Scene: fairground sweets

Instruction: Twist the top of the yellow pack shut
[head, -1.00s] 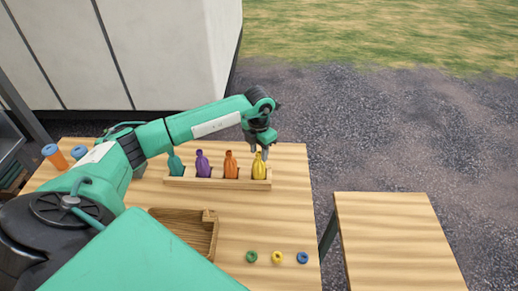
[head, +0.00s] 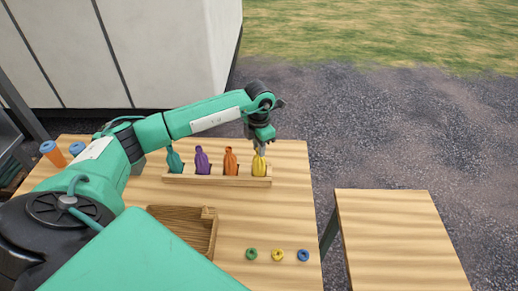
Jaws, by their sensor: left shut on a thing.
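The yellow pack (head: 259,168) stands upright at the right end of a wooden rack (head: 218,181) on the table. My left gripper (head: 260,151) points down over it and is shut on its narrow top, which the fingers partly hide. How far the top is twisted is too small to tell. My right gripper is not in view.
A teal pack (head: 175,161), a purple pack (head: 202,161) and an orange pack (head: 231,162) stand in the same rack. A wooden tray (head: 209,212) and green (head: 251,254), yellow (head: 277,255) and blue (head: 303,255) rings lie nearer. A bare side table (head: 395,235) stands right.

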